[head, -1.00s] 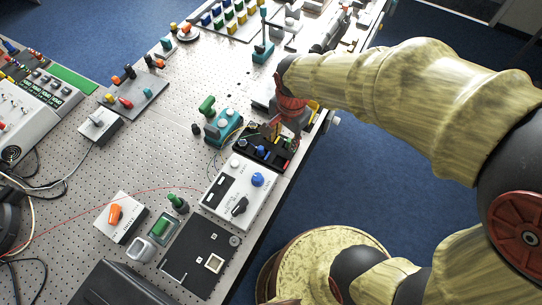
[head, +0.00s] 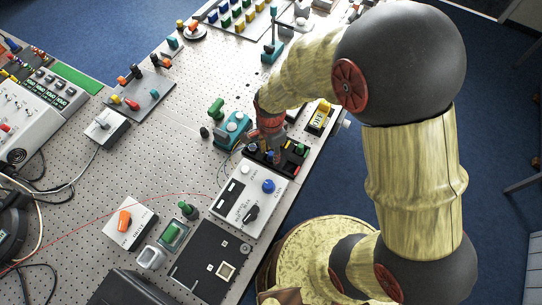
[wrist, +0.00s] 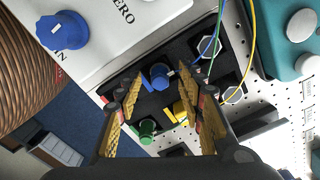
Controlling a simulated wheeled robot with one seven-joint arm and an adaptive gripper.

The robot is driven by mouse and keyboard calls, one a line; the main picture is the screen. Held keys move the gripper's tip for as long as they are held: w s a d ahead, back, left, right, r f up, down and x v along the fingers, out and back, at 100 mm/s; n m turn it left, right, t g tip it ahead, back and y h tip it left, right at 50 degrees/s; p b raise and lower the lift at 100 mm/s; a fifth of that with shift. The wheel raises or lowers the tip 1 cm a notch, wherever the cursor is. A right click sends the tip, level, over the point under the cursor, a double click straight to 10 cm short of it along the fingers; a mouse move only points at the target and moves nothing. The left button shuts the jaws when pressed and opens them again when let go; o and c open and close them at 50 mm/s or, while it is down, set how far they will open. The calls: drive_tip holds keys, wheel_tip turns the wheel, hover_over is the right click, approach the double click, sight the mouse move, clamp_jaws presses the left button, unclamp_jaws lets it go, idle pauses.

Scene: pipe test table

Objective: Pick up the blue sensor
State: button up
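The blue sensor (wrist: 159,76) is a small blue knob-like piece in a black holder (wrist: 117,80), upper middle in the wrist view. My gripper (wrist: 157,84) is open, with its yellow-padded fingers to either side of the sensor. I cannot tell whether either pad touches it. In the head view my gripper (head: 271,143) is low over the black holder (head: 287,165) near the table's right edge and hides part of it. A green piece (wrist: 147,131) and a yellow piece (wrist: 181,112) stand in the same holder, close to the fingers.
A white box with a blue knob (head: 268,186) adjoins the holder. A teal device (head: 231,130) stands on the other side, with thin yellow and blue wires (wrist: 219,40) nearby. The table's edge drops to blue floor on the right.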

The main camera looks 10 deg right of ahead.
drive_tip(key=shift+f, duration=0.15)
drive_tip(key=shift+c, duration=0.9)
drive_tip(key=c, duration=0.8)
clamp_jaws()
